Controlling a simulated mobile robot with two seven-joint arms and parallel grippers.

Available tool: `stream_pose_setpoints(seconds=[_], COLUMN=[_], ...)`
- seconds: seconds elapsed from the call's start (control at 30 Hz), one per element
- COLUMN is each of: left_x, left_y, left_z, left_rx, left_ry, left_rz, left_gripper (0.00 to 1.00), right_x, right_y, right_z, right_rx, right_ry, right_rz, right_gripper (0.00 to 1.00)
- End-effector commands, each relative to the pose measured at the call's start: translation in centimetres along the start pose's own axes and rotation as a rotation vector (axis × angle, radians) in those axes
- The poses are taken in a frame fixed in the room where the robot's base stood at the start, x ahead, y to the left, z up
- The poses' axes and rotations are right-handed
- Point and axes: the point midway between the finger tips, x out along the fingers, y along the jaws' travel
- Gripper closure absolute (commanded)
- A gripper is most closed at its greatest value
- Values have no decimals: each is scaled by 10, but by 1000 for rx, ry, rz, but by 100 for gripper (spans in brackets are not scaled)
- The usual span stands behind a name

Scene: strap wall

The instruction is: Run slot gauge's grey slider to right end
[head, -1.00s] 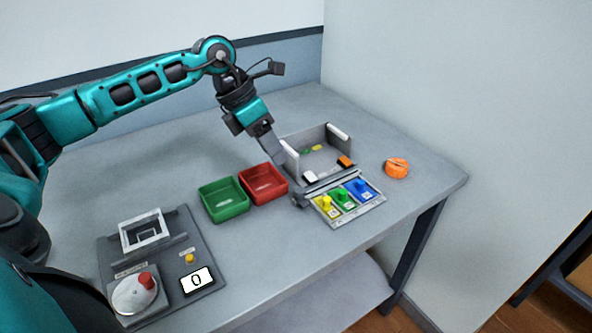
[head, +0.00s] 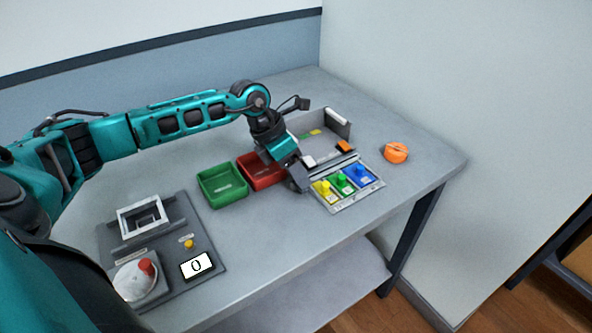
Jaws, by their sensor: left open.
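My left gripper (head: 299,184) points down at the left end of a narrow dark rail (head: 337,170) that runs along the front of a grey fixture. This fixture (head: 339,124) has low walls, a white block and an orange block (head: 344,146). I take the rail to be the slot gauge, but I cannot be sure. The grey slider cannot be told apart; the gripper covers the rail's left end. The gripper's fingers are small and dark, and I see nothing held between them. Whether they touch the rail cannot be told. My right gripper is not in view.
A panel with yellow, green and blue knobs (head: 343,203) lies just in front of the rail. Red (head: 257,180) and green (head: 222,187) trays stand left of the gripper. An orange object (head: 395,153) lies right. A dial device (head: 206,251) is at the front left.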

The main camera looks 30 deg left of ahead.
Motion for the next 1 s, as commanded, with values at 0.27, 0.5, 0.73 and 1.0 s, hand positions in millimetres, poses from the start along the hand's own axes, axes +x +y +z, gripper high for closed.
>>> stream_pose_setpoints(seconds=[0.27,0.5,0.73,1.0], left_x=[5,5,5,5], left_y=[0,0,0,0], left_z=[0,0,0,0], left_rx=[0,0,0,0], left_ry=[0,0,0,0], left_rz=[0,0,-1,-1], left_gripper=[50,65,87,100], right_x=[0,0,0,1], right_y=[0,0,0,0], right_z=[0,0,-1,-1], right_rx=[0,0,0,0], right_ry=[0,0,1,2], right_rz=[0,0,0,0], right_gripper=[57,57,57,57])
